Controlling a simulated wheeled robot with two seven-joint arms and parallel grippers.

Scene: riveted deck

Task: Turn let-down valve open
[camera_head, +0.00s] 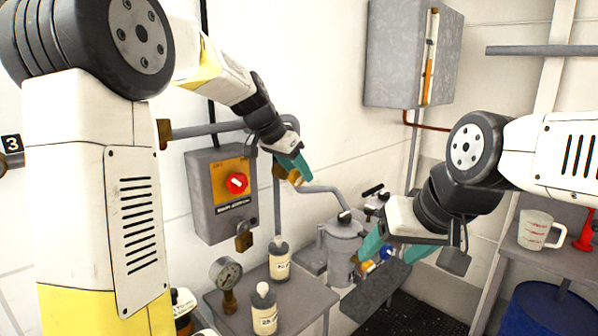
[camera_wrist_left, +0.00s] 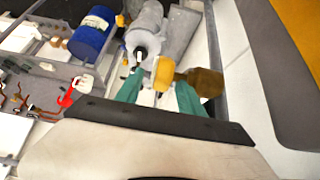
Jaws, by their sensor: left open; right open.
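A brass valve with a yellow handle sits on the grey pipe near the wall; the handle (camera_head: 295,177) shows at my left gripper's tips. In the left wrist view the yellow handle (camera_wrist_left: 164,74) and brass body (camera_wrist_left: 204,82) lie just beyond the fingers. My left gripper (camera_head: 291,164) is open, its fingers (camera_wrist_left: 160,93) either side of the handle's near end; contact cannot be told. My right gripper (camera_head: 391,248) is open beside the grey vessel (camera_head: 345,240), near a small blue handle (camera_head: 387,253). Which valve is the let-down valve is not marked.
A grey switch box (camera_head: 222,195) with a red knob and padlock hangs left of the left gripper. A small table (camera_head: 300,305) holds a gauge (camera_head: 227,275) and two labelled bottles. A measuring jug (camera_head: 538,230) and a blue drum (camera_head: 548,310) are at right.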

